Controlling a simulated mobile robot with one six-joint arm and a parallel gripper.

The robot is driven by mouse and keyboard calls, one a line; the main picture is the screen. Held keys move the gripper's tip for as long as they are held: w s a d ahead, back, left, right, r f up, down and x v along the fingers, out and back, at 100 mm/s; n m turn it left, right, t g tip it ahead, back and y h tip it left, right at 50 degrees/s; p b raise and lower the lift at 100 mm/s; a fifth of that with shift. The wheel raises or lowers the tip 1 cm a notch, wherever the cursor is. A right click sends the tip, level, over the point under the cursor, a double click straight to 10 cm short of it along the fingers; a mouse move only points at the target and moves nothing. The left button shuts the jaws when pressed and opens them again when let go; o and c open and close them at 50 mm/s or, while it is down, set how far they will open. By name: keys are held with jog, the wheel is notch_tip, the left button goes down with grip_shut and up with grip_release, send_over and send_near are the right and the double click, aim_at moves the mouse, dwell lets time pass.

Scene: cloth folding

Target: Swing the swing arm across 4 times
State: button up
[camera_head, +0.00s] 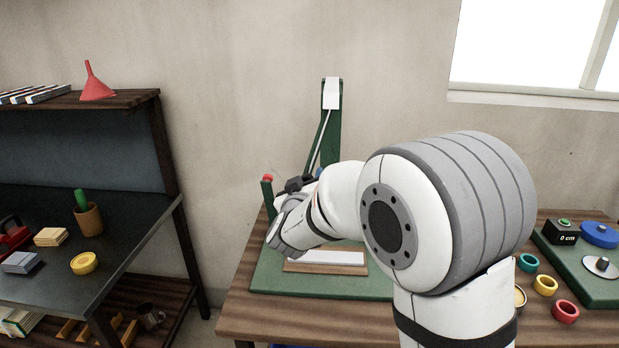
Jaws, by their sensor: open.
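A green stand (331,140) rises at the back of the wooden table, with a white plate (332,93) at its top. A thin pale rod (321,139), which looks like the swing arm, slants down and left from the top. Its lower end is hidden behind my arm. A short green post with a red tip (267,178) stands at the left of the green base (265,282). My gripper (294,186), with dark fingers, is open near the red-tipped post and the rod's lower part. I cannot tell whether it touches the rod.
A white strip on a wooden block (328,263) lies on the base under my arm. Coloured rings (545,285) and a green board (590,287) with a small display are at the right. A dark workbench (120,235) with small items stands at the left.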

jog(key=shift+w, duration=0.55)
